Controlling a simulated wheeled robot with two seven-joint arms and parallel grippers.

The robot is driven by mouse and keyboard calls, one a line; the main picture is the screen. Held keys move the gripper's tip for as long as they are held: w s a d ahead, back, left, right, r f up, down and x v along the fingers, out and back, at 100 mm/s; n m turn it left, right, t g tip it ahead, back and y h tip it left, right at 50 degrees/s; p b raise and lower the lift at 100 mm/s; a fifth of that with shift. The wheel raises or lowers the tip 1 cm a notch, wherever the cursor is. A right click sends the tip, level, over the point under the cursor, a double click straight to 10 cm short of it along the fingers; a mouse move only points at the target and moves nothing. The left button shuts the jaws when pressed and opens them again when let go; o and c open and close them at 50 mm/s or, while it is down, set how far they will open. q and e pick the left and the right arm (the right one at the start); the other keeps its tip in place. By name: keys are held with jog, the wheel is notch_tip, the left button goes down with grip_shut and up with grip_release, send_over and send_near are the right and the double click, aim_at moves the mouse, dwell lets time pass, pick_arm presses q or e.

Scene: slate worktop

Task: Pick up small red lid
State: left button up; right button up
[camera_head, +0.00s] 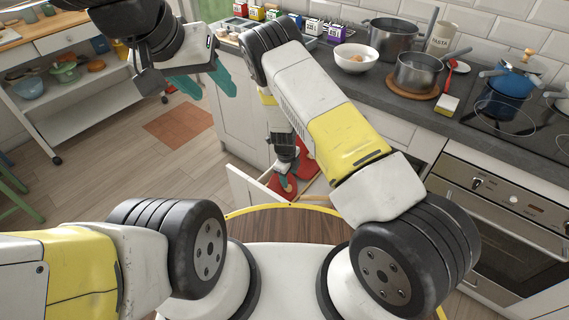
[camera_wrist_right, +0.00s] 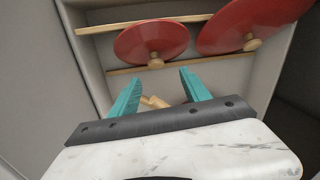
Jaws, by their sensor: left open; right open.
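The small red lid (camera_wrist_right: 140,42) stands in an open drawer, leaning on wooden rails, with its wooden knob towards my right gripper. A larger red lid (camera_wrist_right: 262,18) is to its right. My right gripper (camera_wrist_right: 155,92) is open and empty, its teal fingertips just short of the small lid's lower edge. In the head view my right gripper (camera_head: 287,184) reaches down into the drawer, with red patches of the lids around it; which lid is which is hard to tell there. My left gripper (camera_head: 207,84) is open and empty, raised above the floor at the upper left.
The drawer (camera_head: 245,190) is pulled out below the worktop, its walls close around my right gripper. A small wooden piece (camera_wrist_right: 154,101) shows between the right fingers. The worktop holds a white bowl (camera_head: 355,57), pots and a blue pot (camera_head: 509,84). A white shelf unit (camera_head: 95,100) stands left.

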aim_at(289, 188)
jog(key=f, duration=0.7)
jog(key=shift+w, duration=0.25)
grip_shut()
